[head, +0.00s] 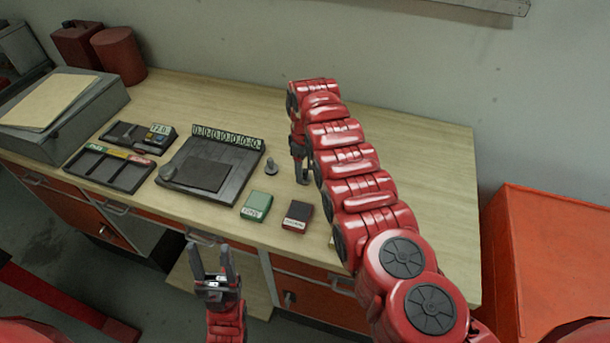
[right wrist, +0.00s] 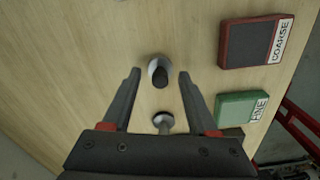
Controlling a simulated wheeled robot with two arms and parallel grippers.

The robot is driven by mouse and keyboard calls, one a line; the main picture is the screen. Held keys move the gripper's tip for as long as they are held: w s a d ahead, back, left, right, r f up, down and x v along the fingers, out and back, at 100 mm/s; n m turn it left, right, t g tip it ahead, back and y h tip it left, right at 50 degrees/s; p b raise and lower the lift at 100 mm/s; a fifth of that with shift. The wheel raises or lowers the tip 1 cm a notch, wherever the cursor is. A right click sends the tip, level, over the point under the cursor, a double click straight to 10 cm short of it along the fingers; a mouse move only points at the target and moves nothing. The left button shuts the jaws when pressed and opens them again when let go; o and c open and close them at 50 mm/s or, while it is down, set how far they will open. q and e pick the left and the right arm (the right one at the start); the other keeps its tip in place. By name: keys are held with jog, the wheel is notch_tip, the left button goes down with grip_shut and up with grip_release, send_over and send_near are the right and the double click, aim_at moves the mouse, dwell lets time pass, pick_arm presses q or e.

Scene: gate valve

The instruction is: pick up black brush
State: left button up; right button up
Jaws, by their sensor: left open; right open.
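In the right wrist view a small upright thing with a black top and pale round base (right wrist: 159,73) stands on the table between my right fingertips; it looks like the black brush, though I cannot be sure. In the head view my right arm appears to hide it. My right gripper (right wrist: 158,80) is open and points down around it, with gaps on both sides; it also shows in the head view (head: 301,178). My left gripper (head: 211,252) is open and empty, in front of the table's front edge.
A small grey metal peg (head: 271,169) stands close beside the right gripper. A green FINE block (head: 257,206) and a dark red COARSE block (head: 297,216) lie near the front edge. A dark tray (head: 110,169) and a grey plate stand (head: 212,166) are left.

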jog(key=shift+f, duration=0.5)
jog(key=shift+r, duration=0.1)
jog(key=shift+c, duration=1.1)
grip_shut()
jog(key=shift+r, duration=0.1)
